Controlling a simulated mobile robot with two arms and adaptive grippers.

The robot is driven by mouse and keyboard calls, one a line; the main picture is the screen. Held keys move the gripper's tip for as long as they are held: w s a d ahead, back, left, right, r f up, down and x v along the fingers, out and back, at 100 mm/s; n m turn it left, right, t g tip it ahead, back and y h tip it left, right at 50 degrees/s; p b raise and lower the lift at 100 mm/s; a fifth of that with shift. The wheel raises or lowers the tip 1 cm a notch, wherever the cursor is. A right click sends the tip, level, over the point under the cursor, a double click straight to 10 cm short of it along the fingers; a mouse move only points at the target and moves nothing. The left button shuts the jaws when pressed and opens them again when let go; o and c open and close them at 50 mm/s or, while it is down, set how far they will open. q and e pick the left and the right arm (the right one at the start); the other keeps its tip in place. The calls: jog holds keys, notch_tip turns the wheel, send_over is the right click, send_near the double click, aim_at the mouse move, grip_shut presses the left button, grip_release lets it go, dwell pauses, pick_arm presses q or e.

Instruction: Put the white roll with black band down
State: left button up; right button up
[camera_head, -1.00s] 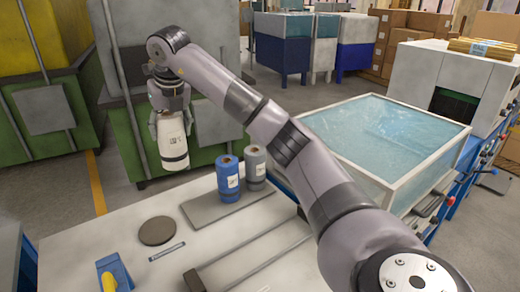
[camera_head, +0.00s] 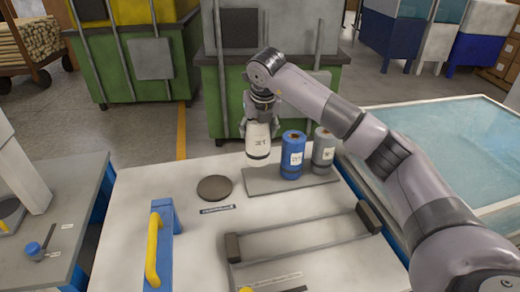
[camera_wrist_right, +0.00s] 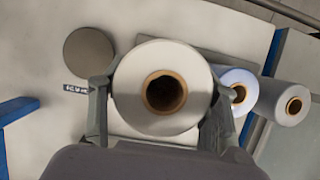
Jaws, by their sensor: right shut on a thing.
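The white roll (camera_head: 258,142) is upright in my right gripper (camera_head: 260,125), with dark print on its side and a thin dark line near its lower end. My right gripper is shut around its upper part. In the head view the roll shows at the back edge of the table, by the left end of a grey mat (camera_head: 262,183); its height above it is hard to tell. In the right wrist view the roll (camera_wrist_right: 130,95) shows end-on with a brown core, between the two fingers (camera_wrist_right: 160,115). My left gripper is not in view.
A blue roll (camera_head: 292,160) and a grey roll (camera_head: 323,152) stand upright on the mat, right of the held roll. A dark round disc (camera_head: 214,188) lies left of the mat. A blue block with a yellow handle (camera_head: 153,250) and a dark-ended frame (camera_head: 300,236) are nearer.

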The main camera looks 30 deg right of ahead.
notch_tip(320, 180, down, 8)
jog(key=p, duration=0.1)
jog(key=shift+r, duration=0.25)
jog(key=shift+f, duration=0.1)
jog(key=o, duration=1.3)
